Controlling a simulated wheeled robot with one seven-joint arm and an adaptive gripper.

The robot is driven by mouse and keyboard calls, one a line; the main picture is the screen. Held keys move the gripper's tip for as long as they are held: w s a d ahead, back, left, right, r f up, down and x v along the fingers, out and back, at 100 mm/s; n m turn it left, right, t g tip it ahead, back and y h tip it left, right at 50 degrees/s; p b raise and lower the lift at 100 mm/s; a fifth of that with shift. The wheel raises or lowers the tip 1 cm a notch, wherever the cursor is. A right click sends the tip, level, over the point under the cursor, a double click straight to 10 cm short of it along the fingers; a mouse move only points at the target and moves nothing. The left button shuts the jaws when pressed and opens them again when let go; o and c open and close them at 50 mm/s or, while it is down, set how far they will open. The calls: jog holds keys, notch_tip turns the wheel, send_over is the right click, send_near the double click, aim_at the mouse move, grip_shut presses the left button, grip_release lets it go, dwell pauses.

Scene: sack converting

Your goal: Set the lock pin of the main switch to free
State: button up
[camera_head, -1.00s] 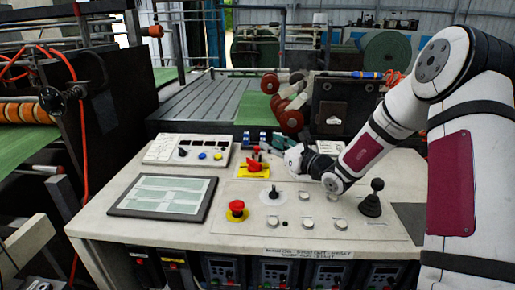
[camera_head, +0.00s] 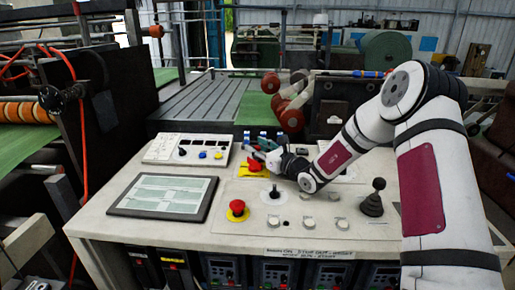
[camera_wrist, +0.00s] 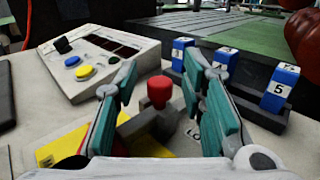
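The main switch sits on a yellow plate (camera_head: 246,172) on the console, with red parts (camera_head: 253,164) showing in the head view. In the wrist view, the yellow plate (camera_wrist: 68,143) is at lower left. A red-topped pin (camera_wrist: 159,92) stands beside a dark grey piece (camera_wrist: 150,123), near a label partly reading "LO". My gripper (camera_head: 256,150) is above the switch's far side. In the wrist view, my gripper (camera_wrist: 164,88) is open, its teal-padded fingers on either side of the red-topped pin, with gaps visible. The lower part of the switch is partly hidden by my gripper.
Blue numbered blocks (camera_wrist: 280,88) stand in a rack just behind the switch. A box with coloured buttons (camera_head: 187,149) is to the left. A red emergency button (camera_head: 237,208), a small black lever (camera_head: 274,192) and a joystick (camera_head: 374,197) are nearer the front.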

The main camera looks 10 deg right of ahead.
grip_shut()
jog(key=shift+w+d+b, duration=0.25)
jog(key=shift+w+b, duration=0.15)
jog(key=shift+w, duration=0.35)
jog(key=shift+w+d+b, duration=0.25)
jog(key=shift+w+b, duration=0.15)
jog(key=shift+w, duration=0.35)
jog(key=shift+r, duration=0.1)
grip_release()
jog(key=v, duration=1.2)
